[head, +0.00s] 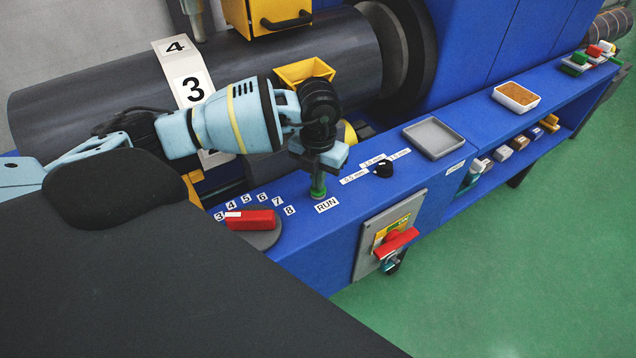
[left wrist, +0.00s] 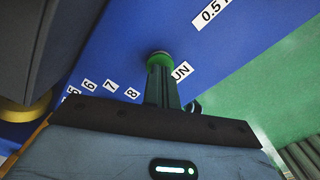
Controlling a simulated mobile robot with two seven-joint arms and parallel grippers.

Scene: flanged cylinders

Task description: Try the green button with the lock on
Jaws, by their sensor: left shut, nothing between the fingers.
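The green button (head: 318,193) is on the blue bench top beside the RUN label (head: 327,205). My left gripper (head: 318,180) points down over it, shut and empty, with its fingertips at the button; whether it is pressed in I cannot tell. In the left wrist view the shut fingers (left wrist: 162,85) end at the green button (left wrist: 157,55), which they partly cover. The grey switch box (head: 388,235) on the bench front has a yellow plate and a red handle (head: 396,243). A small dark and teal thing (head: 390,265), perhaps the lock, hangs below the handle. My right gripper is out of view.
A red selector handle (head: 250,220) sits on a grey disc by numbers 3 to 8. A black knob (head: 383,168) stands by the mm labels. A grey tray (head: 433,138) lies to the right. The big dark cylinder (head: 290,65) is behind my arm.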

